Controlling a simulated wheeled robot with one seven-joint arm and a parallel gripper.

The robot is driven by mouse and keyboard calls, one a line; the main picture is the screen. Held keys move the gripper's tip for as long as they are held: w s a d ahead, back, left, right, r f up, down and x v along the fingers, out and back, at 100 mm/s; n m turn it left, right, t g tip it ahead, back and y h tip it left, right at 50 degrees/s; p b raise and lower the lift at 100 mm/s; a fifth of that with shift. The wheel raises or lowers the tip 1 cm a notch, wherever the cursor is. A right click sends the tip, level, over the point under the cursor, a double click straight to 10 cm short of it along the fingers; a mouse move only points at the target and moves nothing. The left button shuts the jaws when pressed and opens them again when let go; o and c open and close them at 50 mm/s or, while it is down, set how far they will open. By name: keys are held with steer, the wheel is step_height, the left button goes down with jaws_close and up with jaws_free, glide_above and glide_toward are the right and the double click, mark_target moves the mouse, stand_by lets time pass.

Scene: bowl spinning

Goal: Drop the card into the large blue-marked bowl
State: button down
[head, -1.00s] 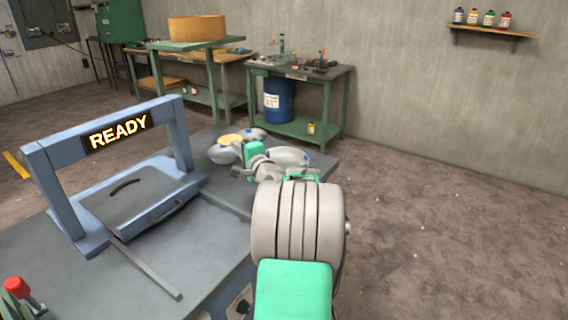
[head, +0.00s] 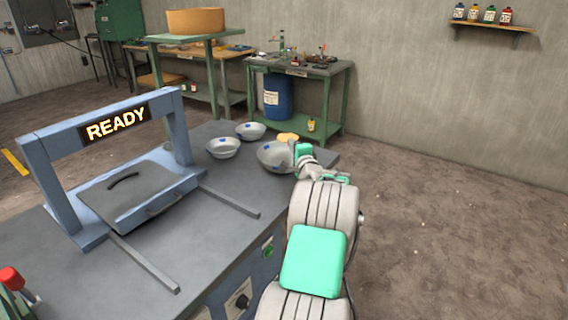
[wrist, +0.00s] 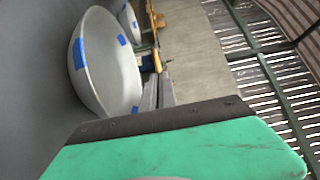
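The large bowl (head: 270,158) is grey with blue marks and stands at the table's far right corner. In the wrist view a blue-marked bowl (wrist: 100,70) fills the upper left, and its inside looks empty where I see it. A flat yellow piece, which I take to be the card (head: 287,137), shows just beyond the large bowl's rim, beside my gripper. My gripper (head: 301,151) is at the bowl's right side. Its fingertips are hidden in the head view, but the yellow piece has travelled with it. I cannot tell whether the card is over the bowl.
Two smaller bowls with blue marks stand to the left, one nearer (head: 222,148) and one farther (head: 250,131). A blue frame with a READY sign (head: 116,122) stands over a grey panel on the table's left. The table (head: 215,235) is clear in front of the bowls.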

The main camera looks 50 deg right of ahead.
steer(key=shift+f, duration=0.15)
steer(key=c, duration=1.6)
jaws_free()
steer(key=v, duration=0.8)
